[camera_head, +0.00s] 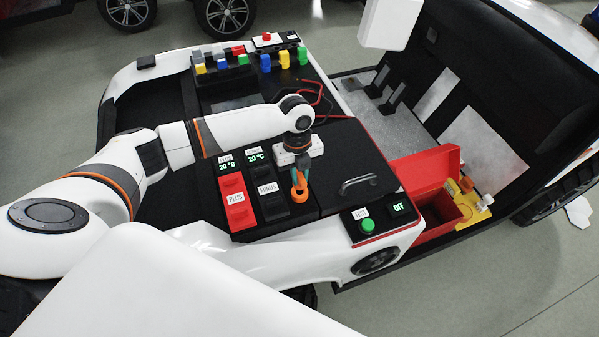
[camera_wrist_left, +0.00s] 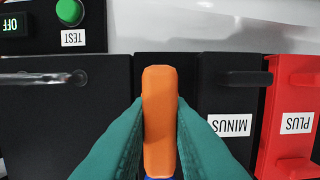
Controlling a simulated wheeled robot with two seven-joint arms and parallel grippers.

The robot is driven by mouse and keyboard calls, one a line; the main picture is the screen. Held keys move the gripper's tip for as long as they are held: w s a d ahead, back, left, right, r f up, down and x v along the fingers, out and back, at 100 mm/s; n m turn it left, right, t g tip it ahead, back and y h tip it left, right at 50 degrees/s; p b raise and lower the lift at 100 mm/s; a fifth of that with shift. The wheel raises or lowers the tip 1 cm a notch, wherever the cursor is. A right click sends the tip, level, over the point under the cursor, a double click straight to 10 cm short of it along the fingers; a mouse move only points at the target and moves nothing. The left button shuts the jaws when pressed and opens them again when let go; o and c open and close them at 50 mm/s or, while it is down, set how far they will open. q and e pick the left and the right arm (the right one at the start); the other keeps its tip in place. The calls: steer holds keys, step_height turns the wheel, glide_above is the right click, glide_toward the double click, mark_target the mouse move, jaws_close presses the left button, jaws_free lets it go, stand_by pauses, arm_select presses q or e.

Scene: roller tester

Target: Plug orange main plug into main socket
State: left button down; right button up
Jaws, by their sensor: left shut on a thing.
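My left gripper (camera_head: 299,172) is shut on the orange main plug (camera_head: 299,190) and holds it over the black top of the tester, just right of the MINUS cover. In the left wrist view the orange plug (camera_wrist_left: 160,115) stands lengthwise between the two green fingers (camera_wrist_left: 160,135). I cannot tell its height above the surface. No main socket can be clearly made out in either view. My right gripper is not in view.
The red PLUS cover (camera_head: 236,200) and black MINUS cover (camera_head: 270,194) are nearby. A handle (camera_head: 358,183), green TEST button (camera_head: 368,226) and OFF display (camera_head: 399,208) lie to the right. An open red box (camera_head: 425,172) is further right; colored blocks (camera_head: 240,58) stand behind.

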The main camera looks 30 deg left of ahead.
arm_select(q)
steer(key=shift+p, duration=0.3)
stand_by(0.4)
steer(key=shift+f, duration=0.3)
steer(key=shift+f+b, duration=0.9)
steer(key=shift+f, duration=0.5)
steer(key=c, duration=1.3)
jaws_free()
steer(key=shift+r, duration=0.1)
steer(key=shift+o, duration=0.2)
steer(key=r, duration=0.4)
steer(key=r+b, duration=0.1)
steer(key=r, duration=0.3)
steer(key=w+a+r, duration=0.1)
steer(key=r, duration=0.3)
steer(key=shift+b, duration=0.4)
steer(key=shift+s+f, duration=0.1)
